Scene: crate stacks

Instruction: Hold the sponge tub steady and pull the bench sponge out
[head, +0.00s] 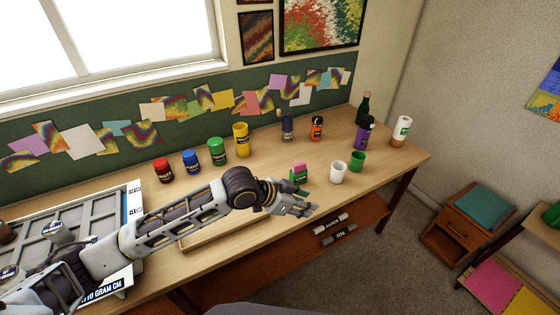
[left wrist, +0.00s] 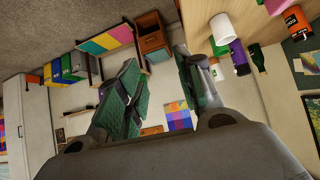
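The sponge tub (head: 300,179) is a small green container on the bench near its front edge, with the pink bench sponge (head: 298,169) showing at its top. My left gripper (head: 309,208) is just in front of the tub in the head view, near the bench's front edge, and apart from it. Its two fingers stand apart with nothing between them in the left wrist view (left wrist: 163,95). My right gripper is in neither view.
A white cup (head: 338,173) and a green cup (head: 357,161) stand right of the tub. A purple bottle (head: 363,135) and an orange bottle (head: 317,128) stand behind. Several paint jars (head: 217,151) line the back left. A wooden tray (head: 205,237) lies under my left arm.

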